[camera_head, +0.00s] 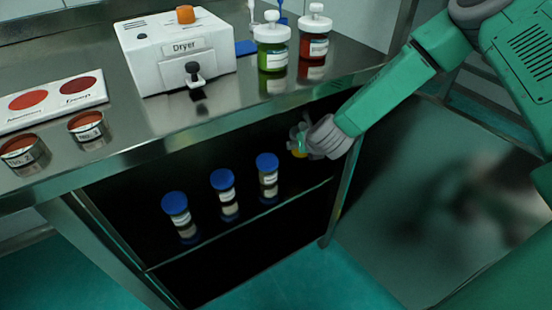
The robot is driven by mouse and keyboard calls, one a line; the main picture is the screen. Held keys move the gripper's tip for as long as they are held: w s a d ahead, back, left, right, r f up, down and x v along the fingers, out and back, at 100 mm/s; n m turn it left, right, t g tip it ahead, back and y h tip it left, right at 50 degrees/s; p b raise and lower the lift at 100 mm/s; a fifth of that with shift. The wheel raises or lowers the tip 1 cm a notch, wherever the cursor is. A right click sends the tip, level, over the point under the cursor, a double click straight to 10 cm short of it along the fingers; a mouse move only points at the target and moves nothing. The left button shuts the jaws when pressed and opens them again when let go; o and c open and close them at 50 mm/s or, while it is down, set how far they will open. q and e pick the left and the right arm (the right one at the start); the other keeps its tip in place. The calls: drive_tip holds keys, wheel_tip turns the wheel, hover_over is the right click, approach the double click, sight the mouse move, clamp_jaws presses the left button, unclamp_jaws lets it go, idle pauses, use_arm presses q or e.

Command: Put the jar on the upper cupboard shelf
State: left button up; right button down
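Jars stand in two places, and I cannot tell which one the task means. Two white-lidded jars, one green (273,55) and one red (312,45), stand on the metal table top. Three blue-lidded jars, a left one (177,214), a middle one (225,193) and a right one (268,177), stand upright in a row on the dark shelf under the table (245,219). My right gripper (299,143) reaches in at the right end of this shelf, right of the blue-lidded jars. A small yellow patch shows at its fingers; whether it grips something is unclear. My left gripper is out of view.
On the table top are a white dryer (178,58) with an orange knob, a white plate with red discs (54,101), and two labelled tins (25,153) (87,127). A metal table leg (343,195) stands just below my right gripper. Floor is clear in front.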

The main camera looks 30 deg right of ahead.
sight(304, 157)
wheel_tip(304, 157, down, 5)
drive_tip(key=shift+f+b, duration=0.2)
drive_tip(key=shift+b, duration=0.6)
drive_tip(key=shift+d+f, duration=0.25)
drive_tip(key=shift+f, duration=0.2)
wheel_tip(304, 157, down, 3)
drive_tip(key=shift+f+b, duration=0.1)
drive_tip(key=shift+b, duration=0.65)
drive_tip(key=shift+a, duration=0.15)
drive_tip(key=c, duration=1.1)
unclamp_jaws()
drive_tip(key=o, duration=0.4)
